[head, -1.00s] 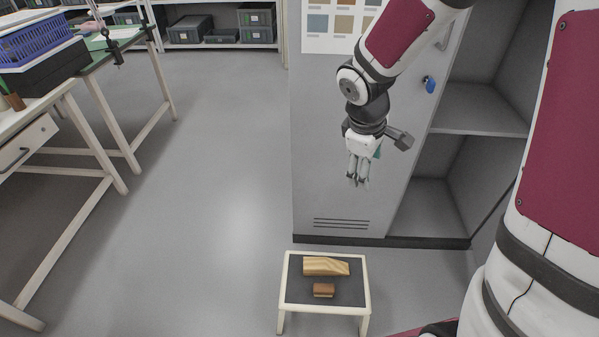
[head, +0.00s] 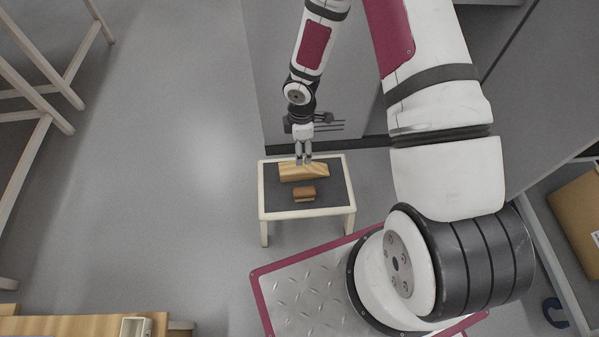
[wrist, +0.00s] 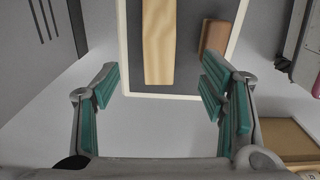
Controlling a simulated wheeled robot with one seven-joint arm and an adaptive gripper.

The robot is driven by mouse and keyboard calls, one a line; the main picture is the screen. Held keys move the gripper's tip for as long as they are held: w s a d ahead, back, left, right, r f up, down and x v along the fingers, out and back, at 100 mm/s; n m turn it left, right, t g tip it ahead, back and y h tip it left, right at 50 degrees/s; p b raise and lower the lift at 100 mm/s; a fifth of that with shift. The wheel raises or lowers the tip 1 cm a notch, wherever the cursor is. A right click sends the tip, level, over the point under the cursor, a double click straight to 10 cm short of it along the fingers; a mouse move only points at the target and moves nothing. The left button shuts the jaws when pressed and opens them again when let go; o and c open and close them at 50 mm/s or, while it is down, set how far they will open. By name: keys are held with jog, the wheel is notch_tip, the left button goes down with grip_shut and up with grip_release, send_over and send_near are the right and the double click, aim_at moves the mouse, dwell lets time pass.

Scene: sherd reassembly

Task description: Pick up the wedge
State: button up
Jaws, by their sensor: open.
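The wedge looks to be the long pale striped wooden piece (head: 318,172) with a slanted end, lying on the dark top of a small white-framed stool (head: 262,195). It also shows in the wrist view (wrist: 159,40), upper middle, running away from me. My gripper (head: 303,162) points down over it and overlaps its far edge in the head view. In the wrist view my gripper (wrist: 160,88) is open and empty, its green-padded fingers wide apart, with the wedge lying beyond and between them. I cannot tell the exact height gap.
A small brown block (head: 304,193) lies close beside the wedge on the stool; it also shows in the wrist view (wrist: 213,40), ahead of the right finger. A grey cabinet stands behind the stool. A cardboard box (head: 580,215) sits at right. Floor left of the stool is clear.

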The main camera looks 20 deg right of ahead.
jog(key=b, duration=0.2)
send_over(304, 170)
jog(key=w, duration=0.2)
jog(key=f, duration=0.6)
jog(key=shift+s+a+f, duration=0.1)
jog(key=shift+s+a, duration=0.05)
jog(key=shift+a, duration=0.1)
jog(key=shift+a+f+b, duration=0.1)
jog(key=shift+f+b, duration=1.55)
jog(key=shift+f, duration=1)
jog(key=c, duration=1.4)
